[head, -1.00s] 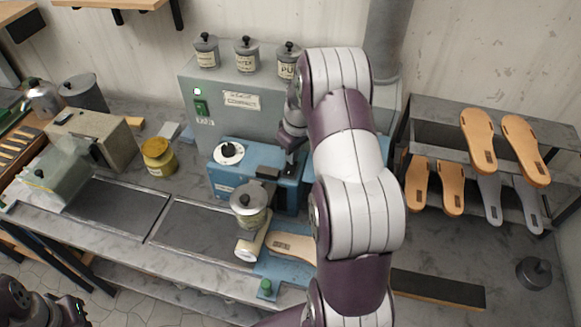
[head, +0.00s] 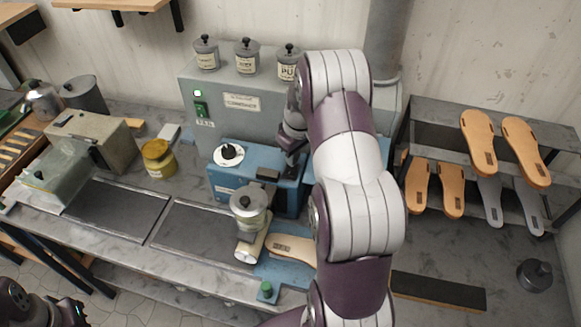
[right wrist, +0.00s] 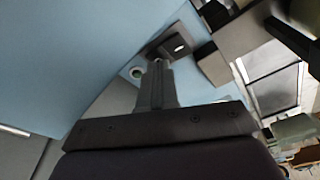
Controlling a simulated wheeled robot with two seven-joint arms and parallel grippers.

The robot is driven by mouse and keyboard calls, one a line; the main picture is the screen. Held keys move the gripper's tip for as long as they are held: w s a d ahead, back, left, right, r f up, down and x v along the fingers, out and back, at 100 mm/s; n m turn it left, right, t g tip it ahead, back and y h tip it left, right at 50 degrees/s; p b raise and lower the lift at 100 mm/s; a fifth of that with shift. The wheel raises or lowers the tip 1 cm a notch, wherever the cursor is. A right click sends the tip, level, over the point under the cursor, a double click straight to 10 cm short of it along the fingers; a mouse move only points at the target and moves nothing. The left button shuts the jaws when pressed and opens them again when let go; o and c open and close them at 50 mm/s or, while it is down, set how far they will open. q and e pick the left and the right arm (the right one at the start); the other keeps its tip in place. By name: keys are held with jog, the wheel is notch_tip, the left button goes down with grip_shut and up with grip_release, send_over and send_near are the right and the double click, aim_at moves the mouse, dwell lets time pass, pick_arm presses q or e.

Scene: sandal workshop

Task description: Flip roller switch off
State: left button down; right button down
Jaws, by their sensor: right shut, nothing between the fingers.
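The blue roller machine (head: 235,190) stands on the bench, with a white dial (head: 229,153) on its top. My right gripper (head: 289,170) points down at the right part of its top. In the right wrist view the shut, empty fingers (right wrist: 158,66) reach toward a small dark switch plate (right wrist: 176,46) with a pale mark, on the blue surface. I cannot tell if the fingertips touch it, nor which way the switch lies. In the head view the gripper and arm hide that spot. Part of my left arm shows at the lower left; its jaw state is unclear.
A black block (head: 267,174) juts up beside the right gripper. A grey cabinet (head: 240,125) with a green switch (head: 201,109) and lit green lamp stands behind, with jars on top. A sole rack (head: 470,150) is at the right.

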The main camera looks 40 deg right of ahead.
notch_tip(320, 180, up, 6)
jog(key=p, duration=0.4)
dwell(0.3)
